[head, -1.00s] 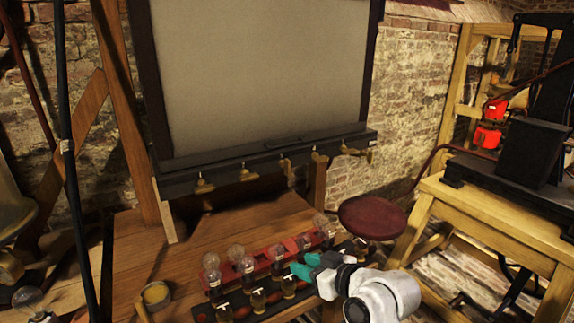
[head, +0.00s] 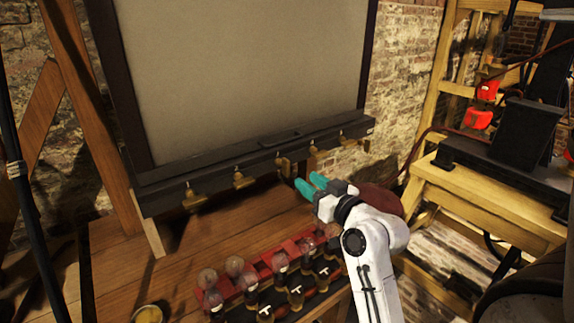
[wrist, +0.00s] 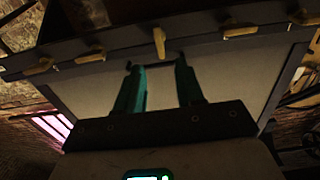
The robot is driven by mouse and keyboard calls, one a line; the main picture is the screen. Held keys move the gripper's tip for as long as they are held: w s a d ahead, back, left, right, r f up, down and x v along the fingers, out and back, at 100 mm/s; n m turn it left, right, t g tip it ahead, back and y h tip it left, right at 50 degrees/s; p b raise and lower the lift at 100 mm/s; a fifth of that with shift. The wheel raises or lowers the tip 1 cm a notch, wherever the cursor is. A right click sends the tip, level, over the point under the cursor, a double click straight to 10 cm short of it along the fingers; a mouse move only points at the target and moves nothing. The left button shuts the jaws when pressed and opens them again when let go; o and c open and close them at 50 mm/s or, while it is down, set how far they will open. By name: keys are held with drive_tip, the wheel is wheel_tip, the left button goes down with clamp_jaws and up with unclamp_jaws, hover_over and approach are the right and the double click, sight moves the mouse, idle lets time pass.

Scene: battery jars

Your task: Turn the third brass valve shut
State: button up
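Several brass valves sit in a row along the dark rail (head: 250,160) under the large grey panel. The third brass valve (head: 284,167), the middle one, has its handle hanging down, across the rail. It also shows in the wrist view (wrist: 159,42), upright, while its neighbours lie closer to level along the rail. My gripper (head: 310,184) has teal fingers and is just right of and below the third valve in the head view. In the wrist view my gripper (wrist: 156,70) is open and empty, with the third valve beyond the gap between its fingertips. No contact shows.
A red rack (head: 250,275) of glass bulbs and jars stands on the wooden bench (head: 120,265) below my arm. A small pot (head: 148,314) is at the front left. A dark red round stool (head: 383,198) is behind my wrist. A wooden table (head: 470,210) stands right.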

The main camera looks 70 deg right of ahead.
sight(288, 167)
drive_tip(key=p+x, duration=0.2)
drive_tip(key=x, duration=0.6)
drive_tip(key=shift+w+d, duration=0.1)
drive_tip(key=shift+w, duration=0.2)
clamp_jaws()
